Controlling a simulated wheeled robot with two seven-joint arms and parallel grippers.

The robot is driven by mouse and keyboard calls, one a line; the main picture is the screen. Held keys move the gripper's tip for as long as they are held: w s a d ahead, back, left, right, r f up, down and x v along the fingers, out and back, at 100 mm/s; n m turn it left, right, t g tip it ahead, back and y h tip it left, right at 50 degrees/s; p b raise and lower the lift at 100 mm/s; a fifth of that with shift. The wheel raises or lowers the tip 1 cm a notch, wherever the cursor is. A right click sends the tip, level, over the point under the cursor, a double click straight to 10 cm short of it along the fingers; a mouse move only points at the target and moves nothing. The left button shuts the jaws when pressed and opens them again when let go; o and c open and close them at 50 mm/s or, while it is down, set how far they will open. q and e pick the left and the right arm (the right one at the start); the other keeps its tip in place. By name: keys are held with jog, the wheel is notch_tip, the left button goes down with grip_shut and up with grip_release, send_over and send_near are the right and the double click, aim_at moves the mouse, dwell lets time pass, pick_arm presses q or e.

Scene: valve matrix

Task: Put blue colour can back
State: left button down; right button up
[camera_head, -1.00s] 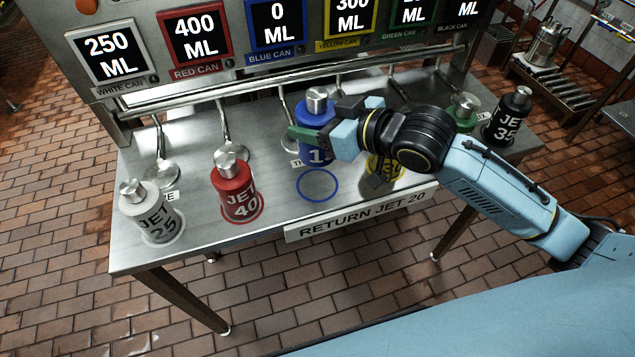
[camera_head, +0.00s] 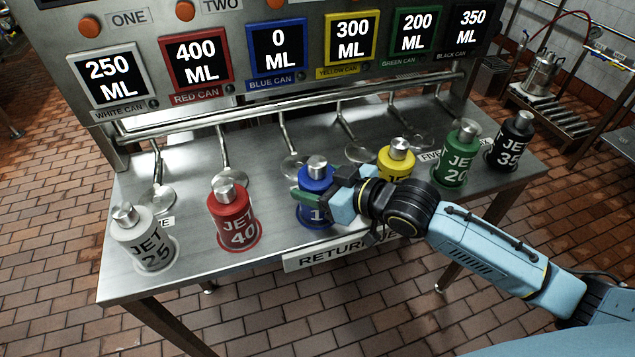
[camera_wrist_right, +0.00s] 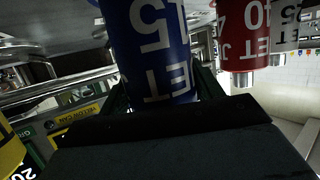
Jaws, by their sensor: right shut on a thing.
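The blue can (camera_head: 318,181) with a silver cap stands upright near the front edge of the metal table, between the red and yellow cans. My right gripper (camera_head: 322,200) is shut around its body from the right. In the right wrist view the blue can (camera_wrist_right: 150,50) shows large and upside down between the fingers, with "JET" and "15" on it. The blue ring on the table is hidden under or behind the can, so I cannot tell exactly how its base sits. My left gripper is not in view.
On the table (camera_head: 190,250) stand the white can (camera_head: 145,240), red can (camera_head: 233,217), yellow can (camera_head: 396,160), green can (camera_head: 459,155) and black can (camera_head: 511,143). Bent metal spouts with round plates lie behind them. The blue display (camera_head: 278,45) reads 0 ML.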

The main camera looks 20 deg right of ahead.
jog(key=shift+r, duration=0.1)
jog(key=o, duration=1.2)
jog(key=shift+f, duration=0.25)
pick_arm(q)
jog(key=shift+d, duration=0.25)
pick_arm(e)
jog(key=o, duration=0.4)
jog(key=shift+o, duration=0.2)
jog(key=shift+r, duration=0.25)
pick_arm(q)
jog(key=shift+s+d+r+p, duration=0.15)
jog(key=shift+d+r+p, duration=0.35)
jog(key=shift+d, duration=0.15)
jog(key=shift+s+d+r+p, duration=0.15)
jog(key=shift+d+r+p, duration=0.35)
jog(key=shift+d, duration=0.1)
pick_arm(e)
jog(key=v, duration=1.2)
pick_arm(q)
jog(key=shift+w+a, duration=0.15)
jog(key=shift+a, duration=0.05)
pick_arm(e)
jog(key=shift+f, duration=0.15)
